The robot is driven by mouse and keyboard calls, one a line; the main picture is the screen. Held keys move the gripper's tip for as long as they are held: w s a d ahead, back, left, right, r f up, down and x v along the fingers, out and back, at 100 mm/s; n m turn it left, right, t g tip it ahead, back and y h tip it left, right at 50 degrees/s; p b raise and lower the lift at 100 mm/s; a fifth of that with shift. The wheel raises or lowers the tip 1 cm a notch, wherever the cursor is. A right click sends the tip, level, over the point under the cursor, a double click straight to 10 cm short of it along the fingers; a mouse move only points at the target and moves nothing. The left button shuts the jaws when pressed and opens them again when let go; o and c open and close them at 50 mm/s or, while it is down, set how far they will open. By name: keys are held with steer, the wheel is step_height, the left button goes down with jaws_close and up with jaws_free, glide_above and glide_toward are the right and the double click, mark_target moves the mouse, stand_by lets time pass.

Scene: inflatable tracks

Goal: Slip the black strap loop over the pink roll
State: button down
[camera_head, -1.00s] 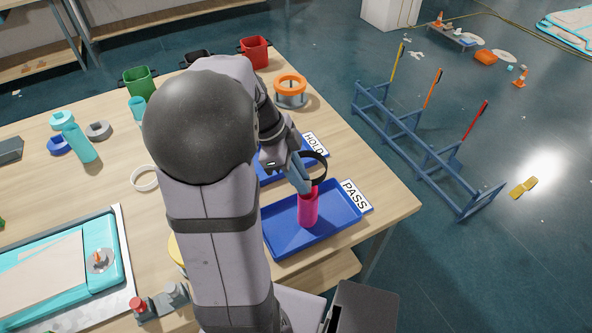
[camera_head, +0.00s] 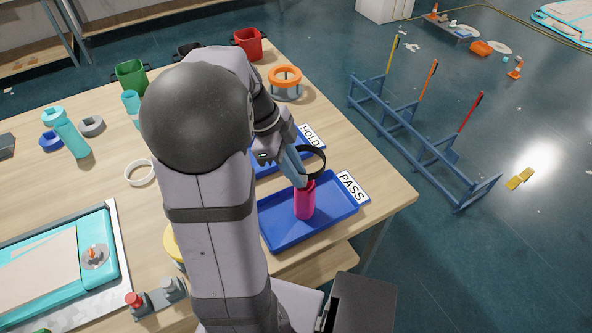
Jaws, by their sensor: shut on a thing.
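The pink roll (camera_head: 304,204) stands upright on the blue tray by the PASS card. My gripper (camera_head: 299,171) is just above the roll's top, reaching down from the upper left, and is shut on the black strap loop (camera_head: 325,161). The loop stands up as an open ring at the gripper's tip, above and slightly right of the roll. It is not around the roll's visible body. The gripper hides part of the loop and of the roll's top rim, so I cannot tell whether they touch.
The blue PASS tray (camera_head: 335,222) sits near the table's right edge. A second blue tray by the HOLD card (camera_head: 311,136) lies behind it, partly hidden by my arm. An orange-topped ring stand (camera_head: 286,82) is farther back. A white ring (camera_head: 140,173) lies left.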

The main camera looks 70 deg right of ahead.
steer(key=shift+f+b, duration=1.55)
steer(key=shift+f, duration=0.4)
steer(key=shift+f+b, duration=0.9)
steer(key=shift+b, duration=0.25)
stand_by(0.6)
steer(key=c, duration=1.6)
jaws_free()
steer(key=shift+r, duration=0.1)
steer(key=shift+o, duration=0.3)
steer(key=shift+a, duration=0.1)
steer(key=shift+r+p, duration=0.65)
step_height(320, 180, up, 13)
steer(key=p, duration=0.8)
steer(key=shift+f+p, duration=0.15)
steer(key=shift+p, duration=0.25)
